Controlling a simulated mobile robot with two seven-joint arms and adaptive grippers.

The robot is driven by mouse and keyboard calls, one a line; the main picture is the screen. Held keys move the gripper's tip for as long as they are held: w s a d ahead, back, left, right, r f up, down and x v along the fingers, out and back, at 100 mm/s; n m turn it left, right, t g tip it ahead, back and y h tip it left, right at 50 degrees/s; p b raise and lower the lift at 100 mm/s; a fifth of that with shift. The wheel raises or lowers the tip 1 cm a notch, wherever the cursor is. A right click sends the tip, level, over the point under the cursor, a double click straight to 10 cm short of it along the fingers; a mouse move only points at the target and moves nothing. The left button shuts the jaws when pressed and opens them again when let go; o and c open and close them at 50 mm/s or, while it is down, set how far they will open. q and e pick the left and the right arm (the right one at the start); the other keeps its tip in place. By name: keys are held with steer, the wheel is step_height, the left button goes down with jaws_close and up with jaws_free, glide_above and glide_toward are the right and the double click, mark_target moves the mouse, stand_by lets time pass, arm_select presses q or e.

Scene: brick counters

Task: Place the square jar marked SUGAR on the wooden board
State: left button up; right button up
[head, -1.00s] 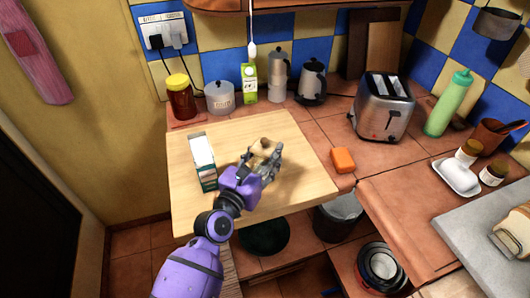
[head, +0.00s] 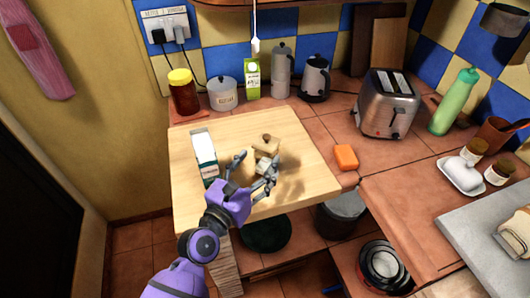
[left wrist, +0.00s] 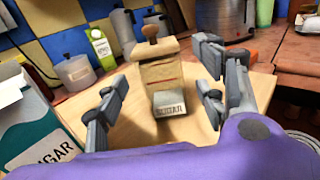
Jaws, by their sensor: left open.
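The square jar marked SUGAR (left wrist: 163,82) stands upright on the wooden board (head: 305,165), with a knobbed lid. In the head view the jar (head: 266,150) is just beyond my left gripper (head: 257,170) and partly hidden by its fingers. My left gripper is open; in the left wrist view its fingers (left wrist: 165,95) are spread to both sides of the jar, apart from it. A white and green carton (head: 205,152) stands on the board to the left; its SUGAR lettering (left wrist: 45,155) shows in the left wrist view. My right gripper is not in view.
Behind the board stand a yellow-lidded jar (head: 184,95), a lidded pot (head: 222,96), a green carton (head: 253,78) and a kettle (head: 315,78). A toaster (head: 386,105) and an orange block (head: 346,157) are to the right. The board's right part is clear.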

arm_select(q)
steer(key=v, duration=0.5)
steer(key=shift+f+b, duration=0.15)
steer(key=shift+b, duration=0.15)
steer(key=shift+s+a, duration=0.25)
steer(key=shift+s, duration=0.3)
